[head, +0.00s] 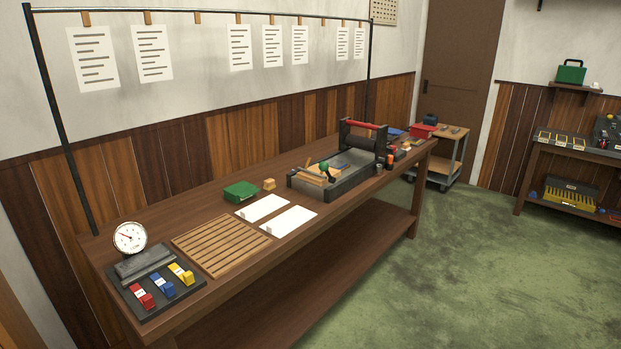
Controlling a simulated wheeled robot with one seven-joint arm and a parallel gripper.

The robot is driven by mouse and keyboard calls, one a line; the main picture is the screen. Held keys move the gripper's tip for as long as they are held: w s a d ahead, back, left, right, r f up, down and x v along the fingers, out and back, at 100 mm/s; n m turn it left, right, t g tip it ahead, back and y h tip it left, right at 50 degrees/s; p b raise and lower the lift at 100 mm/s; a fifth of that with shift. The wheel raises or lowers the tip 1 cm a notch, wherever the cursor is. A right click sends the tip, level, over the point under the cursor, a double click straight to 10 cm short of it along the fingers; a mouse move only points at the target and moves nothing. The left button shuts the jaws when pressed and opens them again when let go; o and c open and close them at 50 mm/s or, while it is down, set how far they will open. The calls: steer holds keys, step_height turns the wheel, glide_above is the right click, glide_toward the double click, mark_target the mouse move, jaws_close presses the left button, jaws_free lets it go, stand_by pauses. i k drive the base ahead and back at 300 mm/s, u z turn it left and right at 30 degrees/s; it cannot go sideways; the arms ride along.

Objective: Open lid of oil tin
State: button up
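No thing in the head view can be told for certain as the oil tin. A low, flat green box (241,191) lies on the workbench near its back edge, left of a small wooden block (269,184); its top looks closed. A green case with a dark handle on top (571,74) stands on a small wall shelf at the far right, and it looks closed too. Small dark cylinders (379,169) stand by the press, too small to make out. My gripper and arm are not in view.
A cart (442,150) and side table (580,150) stand beyond. The green floor (470,260) is clear.

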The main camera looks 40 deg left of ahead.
mark_target(243, 189)
steer(key=i, duration=2.3)
steer(key=u, duration=2.85)
steer(key=i, duration=1.65)
